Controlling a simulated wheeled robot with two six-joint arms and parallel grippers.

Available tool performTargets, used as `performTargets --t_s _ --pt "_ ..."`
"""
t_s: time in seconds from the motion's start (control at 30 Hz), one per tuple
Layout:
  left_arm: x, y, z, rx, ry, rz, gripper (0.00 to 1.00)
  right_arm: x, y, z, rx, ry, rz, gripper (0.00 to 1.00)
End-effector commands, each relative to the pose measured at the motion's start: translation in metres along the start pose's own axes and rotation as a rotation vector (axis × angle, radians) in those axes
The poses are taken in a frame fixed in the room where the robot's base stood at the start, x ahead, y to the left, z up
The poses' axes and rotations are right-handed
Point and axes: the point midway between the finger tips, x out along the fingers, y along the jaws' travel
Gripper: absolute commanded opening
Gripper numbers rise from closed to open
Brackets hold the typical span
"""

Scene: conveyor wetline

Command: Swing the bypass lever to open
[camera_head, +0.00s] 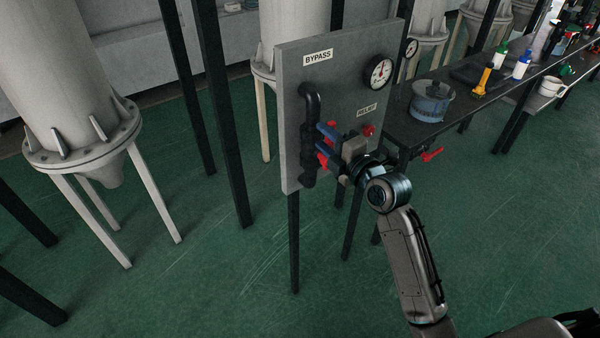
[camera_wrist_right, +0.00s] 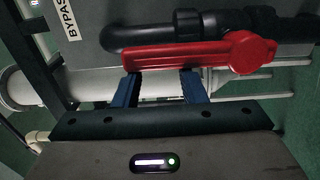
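The bypass lever is a red handle (camera_wrist_right: 200,54) with a round hub at its right end, lying across the wrist view in front of a black pipe (camera_wrist_right: 150,35). In the head view a red part of it (camera_head: 322,160) shows beside the pipe, mostly hidden by my right gripper. My right gripper (camera_head: 328,139) has two blue fingers, clearly apart; it also shows in the wrist view (camera_wrist_right: 160,86). Its fingertips reach the lower edge of the lever; I cannot tell whether they touch it. Nothing shows between the fingers. My left gripper is not in view.
The grey panel (camera_head: 292,120) carries BYPASS and RELIEF labels, a gauge (camera_head: 379,72) and a red relief handle (camera_head: 368,130). A dark bench (camera_head: 400,128) at right bears a blue-grey pot (camera_head: 432,101) and bottles. Another red handle (camera_head: 432,154) is below it.

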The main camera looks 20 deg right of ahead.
Motion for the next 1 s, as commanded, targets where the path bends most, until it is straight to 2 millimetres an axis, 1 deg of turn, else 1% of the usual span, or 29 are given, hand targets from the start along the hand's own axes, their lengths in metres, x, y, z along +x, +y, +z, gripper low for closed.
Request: performTargets --t_s 0.03,0.17,0.73,0.87,1.0 --pt "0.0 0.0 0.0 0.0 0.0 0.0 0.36 0.0 -0.004 0.002 -0.005 -0.004 -0.008 0.43" --pt "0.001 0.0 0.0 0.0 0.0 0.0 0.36 -0.005 -0.005 0.002 -0.006 -0.004 -0.009 0.43" --pt "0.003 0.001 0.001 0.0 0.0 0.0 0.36 -0.061 -0.003 0.001 -0.004 -0.002 -0.005 0.43" --pt "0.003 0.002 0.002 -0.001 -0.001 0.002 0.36 -0.069 -0.003 0.0 -0.002 -0.001 -0.004 0.43" --pt "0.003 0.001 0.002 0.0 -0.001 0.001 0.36 -0.07 -0.002 0.0 0.001 0.0 -0.002 0.43"
